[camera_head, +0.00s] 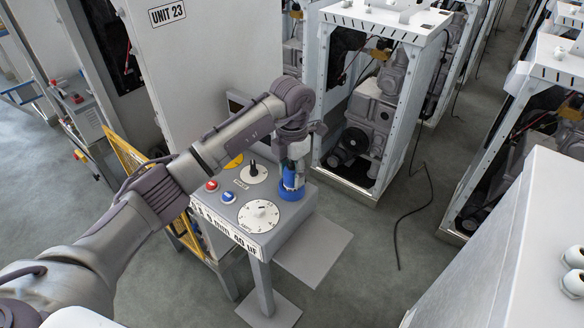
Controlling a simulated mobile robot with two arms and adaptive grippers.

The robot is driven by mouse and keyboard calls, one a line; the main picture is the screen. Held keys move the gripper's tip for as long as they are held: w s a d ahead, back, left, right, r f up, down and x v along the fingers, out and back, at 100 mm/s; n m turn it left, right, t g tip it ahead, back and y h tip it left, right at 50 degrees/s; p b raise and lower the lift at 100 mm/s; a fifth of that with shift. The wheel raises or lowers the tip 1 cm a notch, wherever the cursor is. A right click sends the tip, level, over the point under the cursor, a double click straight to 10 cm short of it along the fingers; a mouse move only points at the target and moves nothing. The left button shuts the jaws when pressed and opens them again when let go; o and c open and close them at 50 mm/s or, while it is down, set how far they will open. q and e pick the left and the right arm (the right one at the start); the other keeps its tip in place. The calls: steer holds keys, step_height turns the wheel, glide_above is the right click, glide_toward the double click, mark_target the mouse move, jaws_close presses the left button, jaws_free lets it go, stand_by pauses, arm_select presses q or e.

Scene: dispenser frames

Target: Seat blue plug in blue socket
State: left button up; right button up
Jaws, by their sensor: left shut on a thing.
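My left gripper (292,158) is at the right back corner of the small grey console table. It points down and is shut on the blue plug (289,176), whose upper part is partly hidden by the fingers. The plug looks upright. The blue socket (291,193) is a wide blue ring on the console top, directly under the plug. The plug's lower end meets or overlaps the ring in this view; I cannot tell how deep it sits. My right gripper is not in view.
The console top (277,229) carries a white dial (259,216), a black knob (253,168), a blue button (228,197) and a red button (211,186). A white dispenser frame (395,105) stands behind to the right. A black cable (397,235) lies on the open floor.

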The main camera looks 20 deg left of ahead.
arm_select(q)
steer(key=shift+a+f, duration=0.1)
steer(key=shift+f, duration=0.15)
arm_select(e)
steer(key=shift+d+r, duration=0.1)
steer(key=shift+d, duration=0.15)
arm_select(q)
steer(key=shift+f+b, duration=0.2)
steer(key=shift+b, duration=0.1)
steer(key=o, duration=1.2)
steer(key=shift+r, duration=0.1)
steer(key=shift+o, duration=0.2)
steer(key=shift+r, duration=0.1)
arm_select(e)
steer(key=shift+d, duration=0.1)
